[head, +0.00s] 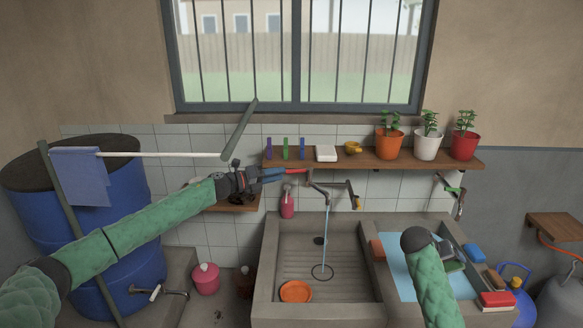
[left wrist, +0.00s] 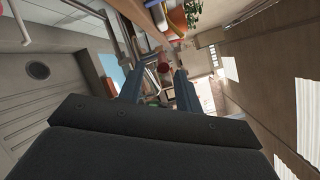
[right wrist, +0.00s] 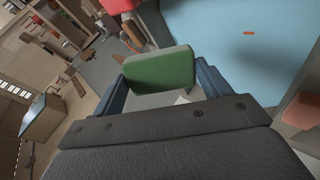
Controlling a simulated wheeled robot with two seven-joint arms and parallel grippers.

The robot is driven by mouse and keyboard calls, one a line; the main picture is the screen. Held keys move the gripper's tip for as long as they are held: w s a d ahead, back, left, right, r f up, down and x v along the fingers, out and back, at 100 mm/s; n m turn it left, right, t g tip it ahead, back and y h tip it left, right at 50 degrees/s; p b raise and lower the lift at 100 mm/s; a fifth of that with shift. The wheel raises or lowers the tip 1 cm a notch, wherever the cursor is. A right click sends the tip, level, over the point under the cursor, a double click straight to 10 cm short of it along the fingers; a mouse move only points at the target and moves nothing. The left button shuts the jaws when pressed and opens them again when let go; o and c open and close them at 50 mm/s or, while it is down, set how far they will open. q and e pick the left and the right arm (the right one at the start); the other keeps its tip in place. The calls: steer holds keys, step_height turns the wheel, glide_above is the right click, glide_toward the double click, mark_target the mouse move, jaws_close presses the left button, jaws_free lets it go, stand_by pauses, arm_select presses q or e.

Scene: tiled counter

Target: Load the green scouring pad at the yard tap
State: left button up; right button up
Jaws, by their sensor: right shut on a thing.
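The green scouring pad (right wrist: 160,70) is between the blue fingers of my right gripper (right wrist: 163,82), which is shut on it. In the head view the pad (head: 455,267) is partly hidden by my right arm, above the right-hand water-filled basin (head: 397,268). The tap (head: 318,188) is on the wall over the left basin (head: 340,285), and a thin stream of water (head: 326,240) falls from it.
An orange bowl (head: 296,291) is in the left basin. A shelf (head: 370,160) with potted plants runs above. A blue sponge (head: 474,253) and red-and-white block (head: 497,300) lie on the right rim. Blue barrels (head: 125,235) stand left.

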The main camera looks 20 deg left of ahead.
mark_target(293, 171)
arm_select(q)
steer(key=p+x, duration=0.1)
steer(key=x, duration=0.4)
steer(key=shift+s+d+r+p, duration=0.15)
steer(key=shift+r+p, duration=0.1)
steer(key=shift+p, duration=0.15)
arm_select(e)
steer(key=shift+s+d+r, duration=0.1)
steer(key=shift+r, duration=0.55)
steer(key=shift+s+d+r, duration=0.1)
steer(key=shift+r, duration=0.5)
arm_select(q)
steer(key=shift+w+d+f, duration=0.2)
steer(key=shift+w+d, duration=0.15)
steer(key=shift+w, duration=0.05)
arm_select(e)
steer(key=shift+w+r, duration=0.1)
arm_select(q)
steer(key=shift+c, duration=0.4)
jaws_close()
